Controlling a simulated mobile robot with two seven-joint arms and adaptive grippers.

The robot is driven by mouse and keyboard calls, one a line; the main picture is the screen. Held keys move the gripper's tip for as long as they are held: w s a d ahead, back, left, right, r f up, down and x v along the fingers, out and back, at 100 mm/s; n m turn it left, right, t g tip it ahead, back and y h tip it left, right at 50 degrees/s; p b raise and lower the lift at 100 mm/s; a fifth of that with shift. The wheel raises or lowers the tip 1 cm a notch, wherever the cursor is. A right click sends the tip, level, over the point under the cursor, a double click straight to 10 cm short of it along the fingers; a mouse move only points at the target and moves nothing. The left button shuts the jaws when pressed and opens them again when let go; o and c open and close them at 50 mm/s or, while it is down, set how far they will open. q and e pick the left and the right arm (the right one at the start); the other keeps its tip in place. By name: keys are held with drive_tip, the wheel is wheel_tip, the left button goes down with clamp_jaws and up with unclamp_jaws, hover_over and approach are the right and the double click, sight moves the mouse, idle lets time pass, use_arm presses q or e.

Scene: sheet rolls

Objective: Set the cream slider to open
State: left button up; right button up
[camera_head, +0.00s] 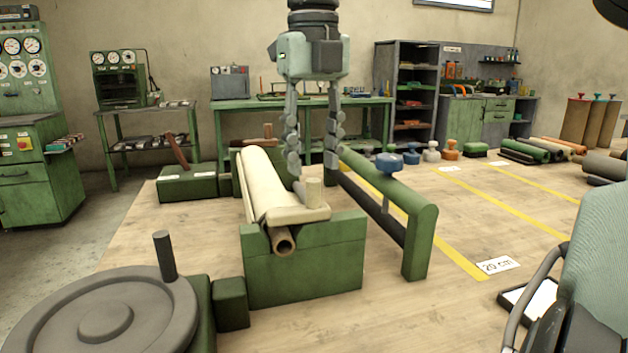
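The cream slider (288,217) is a flat plate with an upright round peg (314,194) near its right end. It lies across the front end of a cream roll (264,176), above a brown tube end, on a green block (305,262). My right gripper (314,180) hangs from above with its fingers spread apart. The left-hand finger reaches down close beside the peg; the other finger ends higher, up and right of it. I cannot tell whether either finger touches the peg. Nothing is held.
A green rail frame (419,225) stands close to the right of the block. A grey hand wheel (105,316) with an upright handle is at the lower left. Green lever boxes (187,186) stand behind. The tabletop right of the rail, with yellow lines, is mostly clear.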

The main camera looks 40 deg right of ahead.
sight(313, 207)
drive_tip(key=shift+f, duration=2.3)
drive_tip(key=shift+c, duration=0.3)
clamp_jaws()
